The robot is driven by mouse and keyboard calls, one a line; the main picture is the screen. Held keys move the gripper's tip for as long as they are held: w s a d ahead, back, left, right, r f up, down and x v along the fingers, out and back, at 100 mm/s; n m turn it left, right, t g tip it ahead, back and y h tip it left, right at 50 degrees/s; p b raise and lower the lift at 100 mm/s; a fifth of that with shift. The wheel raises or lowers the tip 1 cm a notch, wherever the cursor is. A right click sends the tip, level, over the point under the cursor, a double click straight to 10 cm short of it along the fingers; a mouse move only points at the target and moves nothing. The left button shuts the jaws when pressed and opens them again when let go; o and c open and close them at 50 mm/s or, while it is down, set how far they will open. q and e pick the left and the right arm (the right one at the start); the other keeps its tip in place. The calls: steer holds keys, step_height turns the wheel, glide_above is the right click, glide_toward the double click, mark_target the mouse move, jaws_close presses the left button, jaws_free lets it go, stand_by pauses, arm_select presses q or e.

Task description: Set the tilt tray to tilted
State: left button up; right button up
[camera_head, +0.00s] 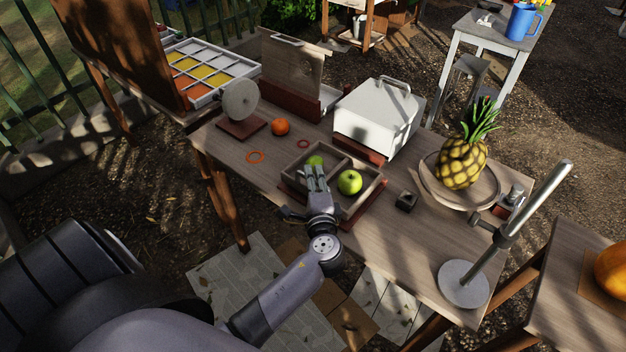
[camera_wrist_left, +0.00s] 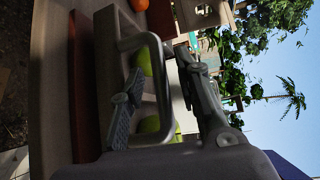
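The tilt tray (camera_head: 375,191) is a shallow wooden box with a divider on a reddish base near the table's front edge. It looks about level. A green apple (camera_head: 350,182) lies in its right part and another (camera_head: 315,161) in its left part, partly hidden by my gripper. My left gripper (camera_head: 314,185) is at the tray's front side. In the left wrist view a grey U-shaped handle (camera_wrist_left: 158,75) on the tray stands between its spread fingers. I cannot tell whether they touch it. My right gripper is not in view.
An orange (camera_head: 280,127) and a round disc on a stand (camera_head: 240,100) are left of the tray. A white box with a handle (camera_head: 378,115) stands behind it. A pineapple (camera_head: 461,162) on a round plate and a metal post (camera_head: 520,215) are to the right.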

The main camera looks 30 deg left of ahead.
arm_select(q)
jaws_close()
stand_by(0.7)
